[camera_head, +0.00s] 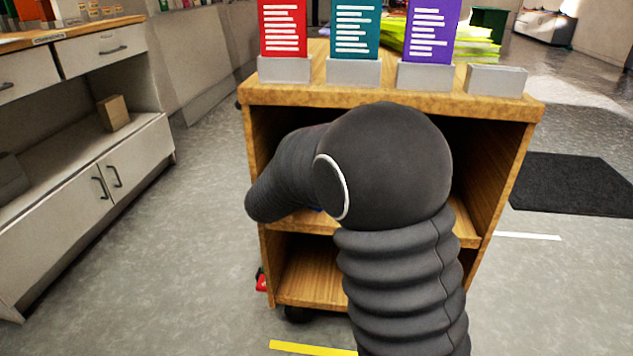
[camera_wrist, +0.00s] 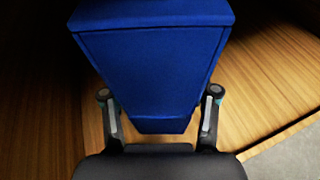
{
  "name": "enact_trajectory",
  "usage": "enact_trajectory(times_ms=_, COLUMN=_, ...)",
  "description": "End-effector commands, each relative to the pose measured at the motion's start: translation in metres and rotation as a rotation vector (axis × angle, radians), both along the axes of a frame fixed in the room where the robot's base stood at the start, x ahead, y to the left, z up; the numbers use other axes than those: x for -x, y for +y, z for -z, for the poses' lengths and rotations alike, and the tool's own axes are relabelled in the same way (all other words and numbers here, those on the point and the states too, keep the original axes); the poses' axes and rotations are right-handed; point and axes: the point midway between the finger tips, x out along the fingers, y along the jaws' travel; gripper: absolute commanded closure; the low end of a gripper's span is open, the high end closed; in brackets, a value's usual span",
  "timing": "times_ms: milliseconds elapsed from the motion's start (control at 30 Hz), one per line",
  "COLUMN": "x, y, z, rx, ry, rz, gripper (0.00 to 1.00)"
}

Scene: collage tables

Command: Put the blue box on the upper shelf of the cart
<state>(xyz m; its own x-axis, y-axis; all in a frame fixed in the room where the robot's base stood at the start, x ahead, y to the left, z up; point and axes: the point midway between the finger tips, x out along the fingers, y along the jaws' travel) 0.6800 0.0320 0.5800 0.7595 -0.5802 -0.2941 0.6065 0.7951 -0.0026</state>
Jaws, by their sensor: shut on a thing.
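The wooden cart (camera_head: 390,98) stands in front of me in the head view, with its upper shelf (camera_head: 463,228) partly hidden behind my arm. In the wrist view the blue box (camera_wrist: 155,75) fills the upper middle. My gripper (camera_wrist: 160,110) is shut on the lower part of the blue box, one finger on each side. Wooden shelf surface (camera_wrist: 265,75) shows around the box. I cannot tell whether the box touches it. In the head view my arm hides the gripper and nearly all of the box; only a sliver of blue shows under the arm.
Red (camera_head: 284,28), teal (camera_head: 355,28) and purple (camera_head: 430,30) cards stand in grey holders on the cart top; another holder (camera_head: 496,80) is empty. A counter with cabinets (camera_head: 110,180) is at the left. A dark mat (camera_head: 575,184) lies on the floor at right.

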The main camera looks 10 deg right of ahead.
Motion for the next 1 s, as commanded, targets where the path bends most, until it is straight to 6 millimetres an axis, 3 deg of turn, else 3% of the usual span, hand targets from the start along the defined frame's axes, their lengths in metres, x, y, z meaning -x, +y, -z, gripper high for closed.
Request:
enact_trajectory(times_ms=467, x=-0.0017, y=-0.0006, z=0.0069, rx=0.0, ry=-0.001, rz=0.0, gripper=1.0)
enact_trajectory(times_ms=500, x=-0.0017, y=-0.0005, z=0.0058, rx=0.0, ry=0.0, rz=0.0, gripper=0.3)
enact_trajectory(times_ms=567, x=-0.0016, y=-0.0005, z=0.0057, rx=0.0, ry=0.0, rz=0.0, gripper=0.15)
enact_trajectory(times_ms=1000, x=-0.0015, y=-0.0004, z=-0.0015, rx=-0.001, ry=-0.001, rz=0.0, gripper=0.15)
